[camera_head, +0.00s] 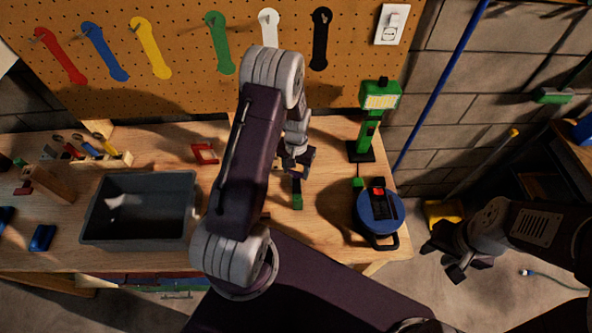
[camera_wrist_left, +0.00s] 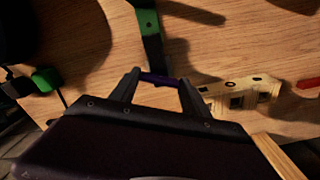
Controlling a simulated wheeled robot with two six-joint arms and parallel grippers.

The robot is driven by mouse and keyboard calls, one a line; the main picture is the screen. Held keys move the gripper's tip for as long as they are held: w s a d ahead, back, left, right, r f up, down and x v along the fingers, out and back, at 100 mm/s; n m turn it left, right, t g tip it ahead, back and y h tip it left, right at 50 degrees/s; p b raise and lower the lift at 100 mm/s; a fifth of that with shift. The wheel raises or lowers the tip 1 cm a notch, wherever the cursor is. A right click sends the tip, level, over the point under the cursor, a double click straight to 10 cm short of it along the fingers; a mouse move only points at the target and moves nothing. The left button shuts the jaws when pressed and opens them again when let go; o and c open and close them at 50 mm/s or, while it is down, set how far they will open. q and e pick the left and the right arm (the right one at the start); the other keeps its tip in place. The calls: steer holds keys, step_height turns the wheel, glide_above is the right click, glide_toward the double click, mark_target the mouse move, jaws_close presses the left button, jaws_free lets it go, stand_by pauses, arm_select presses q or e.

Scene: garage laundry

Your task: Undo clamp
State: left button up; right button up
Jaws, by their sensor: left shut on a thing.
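The clamp (camera_head: 297,196) looks like a dark bar with green parts on the workbench, at the centre of the head view. In the left wrist view its bar (camera_wrist_left: 151,32) runs down from a green end to my left gripper (camera_wrist_left: 160,84). My left gripper, also in the head view (camera_head: 292,168), is shut on a short purple piece of the clamp that spans between its fingertips. My left arm and gripper hide much of the clamp in the head view. My right gripper (camera_head: 441,262) is open and empty, off the bench's right end.
A grey bin (camera_head: 92,226) stands left on the workbench (camera_head: 325,225). A red frame (camera_head: 205,153) lies behind it. A pale notched wooden piece (camera_wrist_left: 235,92) lies beside the clamp. A green lamp (camera_head: 368,130) and a blue round reel (camera_head: 368,212) stand to the right.

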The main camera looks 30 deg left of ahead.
mark_target(296, 172)
arm_select(q)
steer(key=o, duration=1.4)
step_height(296, 172, up, 9)
steer(key=shift+r+b, duration=0.1)
steer(key=shift+b, duration=0.75)
